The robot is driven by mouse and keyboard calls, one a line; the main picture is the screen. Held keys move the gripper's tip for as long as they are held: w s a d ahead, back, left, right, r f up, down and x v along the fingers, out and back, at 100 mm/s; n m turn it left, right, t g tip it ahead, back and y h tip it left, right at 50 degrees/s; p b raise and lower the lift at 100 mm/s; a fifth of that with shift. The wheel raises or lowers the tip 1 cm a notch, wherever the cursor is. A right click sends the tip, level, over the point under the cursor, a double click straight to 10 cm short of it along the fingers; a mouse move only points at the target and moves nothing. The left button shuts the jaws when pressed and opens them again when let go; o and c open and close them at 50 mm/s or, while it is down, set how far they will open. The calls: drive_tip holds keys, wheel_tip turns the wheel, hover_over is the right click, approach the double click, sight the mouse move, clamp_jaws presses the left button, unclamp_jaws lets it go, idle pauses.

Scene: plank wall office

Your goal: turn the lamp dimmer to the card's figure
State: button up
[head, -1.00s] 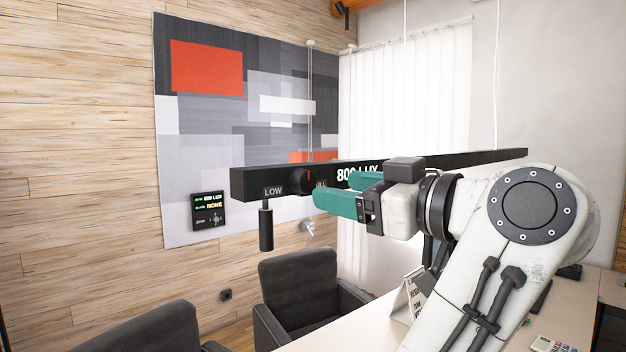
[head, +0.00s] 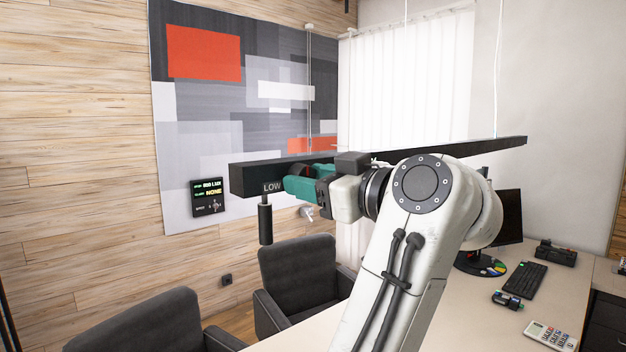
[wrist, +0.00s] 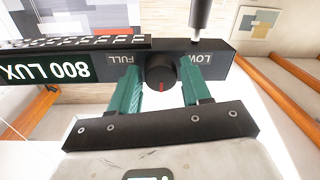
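The long black hanging lamp bar (head: 470,150) carries a black dimmer knob (wrist: 160,75) with a red mark, seen in the wrist view between the labels FULL and LOW. White figures on the bar (wrist: 55,70) read 800 LUX, upside down in the wrist view. My gripper (head: 296,184) has green fingers at the bar's left end, by the LOW label. In the wrist view my gripper (wrist: 160,66) is open, one finger on each side of the knob, with narrow gaps. The knob is mostly hidden in the head view. No card with a readable figure shows.
A black wall display (head: 207,198) shows a LUX line and NONE. A black cylinder (head: 265,222) hangs under the bar's left end. Dark chairs (head: 297,262) stand below. The desk (head: 480,325) holds a keyboard (head: 523,284), a calculator (head: 549,336) and a monitor (head: 510,220).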

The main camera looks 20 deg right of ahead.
drive_tip(key=c, duration=0.7)
drive_tip(key=shift+n+b, duration=0.95)
drive_tip(key=shift+n, duration=1.65)
drive_tip(key=o, duration=1.1)
drive_tip(key=b+v, duration=0.2)
drive_tip(key=v, duration=0.8)
drive_tip(key=shift+s+d+r+b, duration=0.1)
drive_tip(key=shift+s+r+b, duration=0.1)
drive_tip(key=shift+s+b, duration=0.2)
